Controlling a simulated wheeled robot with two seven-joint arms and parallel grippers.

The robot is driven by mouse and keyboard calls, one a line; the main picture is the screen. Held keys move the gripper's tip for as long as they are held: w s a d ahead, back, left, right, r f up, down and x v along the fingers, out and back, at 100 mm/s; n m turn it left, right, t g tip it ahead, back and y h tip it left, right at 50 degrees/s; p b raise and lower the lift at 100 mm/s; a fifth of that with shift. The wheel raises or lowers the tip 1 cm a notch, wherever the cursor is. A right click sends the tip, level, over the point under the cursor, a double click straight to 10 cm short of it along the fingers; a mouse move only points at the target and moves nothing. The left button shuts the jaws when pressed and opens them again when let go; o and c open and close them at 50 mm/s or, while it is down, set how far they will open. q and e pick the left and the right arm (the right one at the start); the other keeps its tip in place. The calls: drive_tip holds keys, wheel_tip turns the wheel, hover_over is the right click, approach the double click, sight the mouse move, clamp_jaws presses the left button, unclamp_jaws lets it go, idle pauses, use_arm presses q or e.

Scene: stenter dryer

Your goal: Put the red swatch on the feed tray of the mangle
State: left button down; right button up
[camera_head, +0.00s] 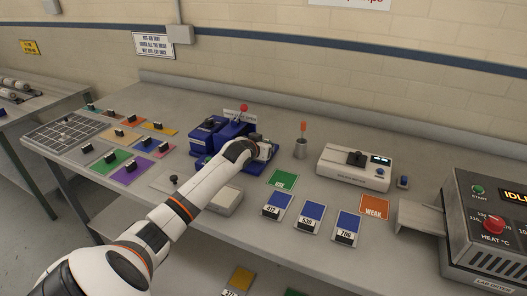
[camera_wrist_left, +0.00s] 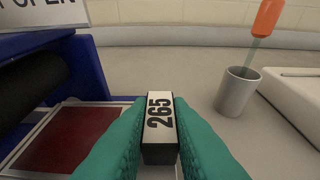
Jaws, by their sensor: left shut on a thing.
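The blue mangle (camera_head: 208,133) stands on the bench at mid-picture, with a red-knobbed lever on top. Its blue side and dark roller (camera_wrist_left: 30,75) fill the left of the left wrist view. The red swatch (camera_wrist_left: 72,138), dark red with a pale border, lies beside the mangle's roller, low in the wrist view; in the head view my arm hides it. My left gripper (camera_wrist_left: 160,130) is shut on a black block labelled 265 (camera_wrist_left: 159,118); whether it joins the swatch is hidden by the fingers. The gripper (camera_head: 264,150) is at the mangle's right front. Feed tray contact is unclear.
A metal cup (camera_wrist_left: 237,92) with an orange-handled tool stands right of the gripper. A white device (camera_head: 355,168) is farther right. Green (camera_head: 283,179), blue and orange swatches lie in front. More swatches (camera_head: 128,170) lie at left. A grey dryer (camera_head: 488,225) stands at far right.

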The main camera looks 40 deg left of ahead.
use_arm(q)
drive_tip(key=shift+d+r, duration=0.1)
drive_tip(key=shift+r, duration=0.05)
drive_tip(key=c, duration=1.8)
unclamp_jaws()
drive_tip(key=shift+f, duration=0.2)
drive_tip(key=o, duration=0.5)
drive_tip(key=shift+c, duration=0.2)
drive_tip(key=shift+r, duration=0.1)
drive_tip(key=shift+s+r, duration=0.1)
drive_tip(key=v, duration=1.2)
